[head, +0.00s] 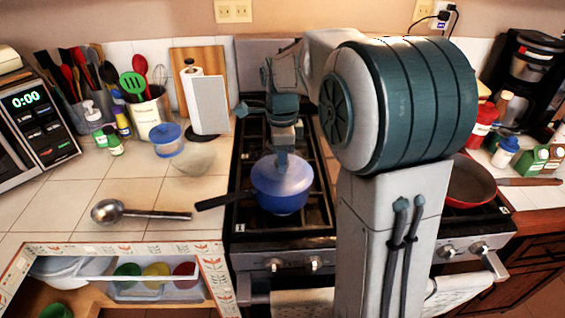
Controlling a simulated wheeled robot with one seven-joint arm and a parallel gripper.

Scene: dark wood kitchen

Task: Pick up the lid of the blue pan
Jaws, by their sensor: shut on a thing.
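The blue pan (283,205) sits on the left part of the stove, with its black handle (222,200) pointing left. Its blue lid (290,178) shows on top of the pan, and I see no clear gap between them. My gripper (282,164) is directly above the lid, pointing down, and is shut at the lid's top. The lid's knob is hidden by the fingers.
My arm covers the middle of the stove (245,222). A red pan (469,182) is on the stove's right side. A metal ladle (140,212) and a glass bowl (194,159) lie on the left counter. A paper towel holder (207,100) stands behind them.

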